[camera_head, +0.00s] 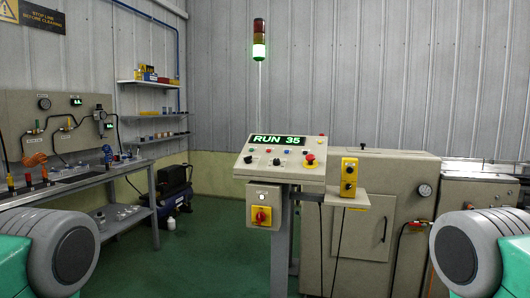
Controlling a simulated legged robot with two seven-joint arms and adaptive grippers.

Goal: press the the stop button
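A sloped beige control panel (262,171) stands on a post near the middle of the view. Its lit display (279,141) reads "RUN 35" in green. A larger red mushroom button (309,158) on a yellow base sits at the panel's right side. Nothing touches the panel. Grey and green parts of my two arms show at the lower left and lower right edges. Neither of my grippers is in view.
Below the panel is a box with a red rotary switch (261,215) on yellow. A yellow control box (349,177) stands right of the panel, before a beige machine cabinet (372,233). A workbench (110,178) runs along the left. A stack light (259,40) glows green.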

